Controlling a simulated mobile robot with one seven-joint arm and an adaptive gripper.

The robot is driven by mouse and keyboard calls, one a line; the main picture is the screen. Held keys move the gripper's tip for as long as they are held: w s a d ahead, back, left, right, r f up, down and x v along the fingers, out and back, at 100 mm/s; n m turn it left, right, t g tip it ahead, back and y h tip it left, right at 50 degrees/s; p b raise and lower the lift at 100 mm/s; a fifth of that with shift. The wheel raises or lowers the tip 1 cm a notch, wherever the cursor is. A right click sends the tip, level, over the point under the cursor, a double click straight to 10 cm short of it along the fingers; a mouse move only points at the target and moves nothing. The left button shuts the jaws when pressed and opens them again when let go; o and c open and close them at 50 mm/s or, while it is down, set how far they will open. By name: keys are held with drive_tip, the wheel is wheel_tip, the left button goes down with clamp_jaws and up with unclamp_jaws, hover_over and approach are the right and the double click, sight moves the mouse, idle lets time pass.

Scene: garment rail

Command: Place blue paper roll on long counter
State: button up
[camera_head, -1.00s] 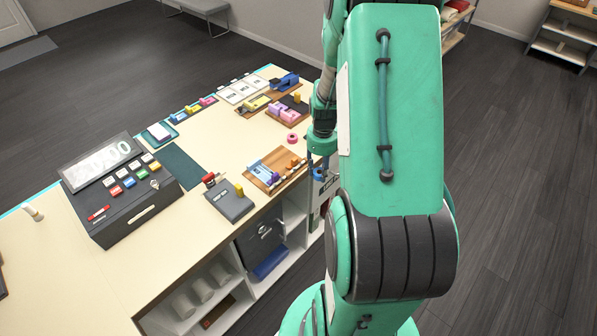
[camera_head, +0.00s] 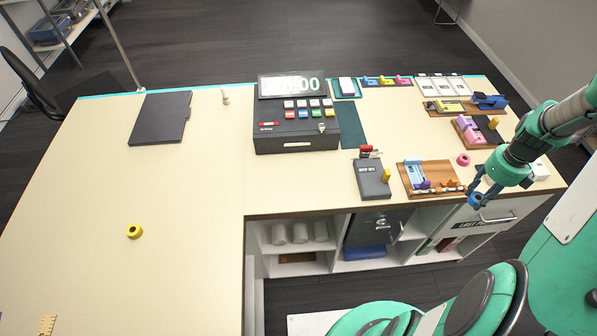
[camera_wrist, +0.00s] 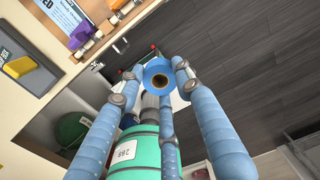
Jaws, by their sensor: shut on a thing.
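My gripper (camera_head: 480,194) is at the right front of the counter, by its front edge. It is shut on the blue paper roll (camera_head: 474,200), a small ring. In the wrist view my gripper's fingers (camera_wrist: 155,72) close around the blue roll (camera_wrist: 159,88), whose brown core faces the camera. The wrist view shows floor and shelving behind the roll, so it is out past the counter edge. The long counter (camera_head: 200,190) has a cream top and runs across the head view, with a wide bare stretch on the left.
A pink roll (camera_head: 463,159) lies near my gripper. Open shelves lie below.

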drive_tip(key=w+a+n, duration=0.2)
drive_tip(key=w+a, duration=0.4)
drive_tip(key=a, duration=0.4)
drive_tip(key=w+a+n, duration=0.3)
drive_tip(key=w+a, duration=0.3)
drive_tip(key=a, duration=0.3)
drive_tip(key=w+a+n, duration=0.2)
drive_tip(key=a, duration=0.9)
drive_tip(key=w+a+n, duration=0.2)
drive_tip(key=a+n, duration=0.1)
drive_tip(key=a, duration=0.8)
drive_tip(key=s+a+n+b, duration=0.1)
drive_tip(key=s+a+n, duration=0.15)
drive_tip(key=a, duration=0.95)
drive_tip(key=s+a+n, duration=0.2)
drive_tip(key=s+a, duration=0.2)
drive_tip(key=a, duration=0.8)
drive_tip(key=s+a+n, duration=0.4)
drive_tip(key=s+a, duration=0.7)
drive_tip(key=a, duration=0.3)
wheel_tip(320, 180, down, 5)
drive_tip(key=shift+s+r, duration=0.1)
drive_tip(key=shift+f, duration=0.3)
drive_tip(key=w+a, duration=0.3)
drive_tip(key=w+a+f, duration=0.1)
drive_tip(key=w+a, duration=0.3)
drive_tip(key=w+a+b, duration=0.1)
drive_tip(key=w+a, duration=0.3)
drive_tip(key=shift+w+a+f, duration=0.1)
drive_tip(key=shift+a+f, duration=0.15)
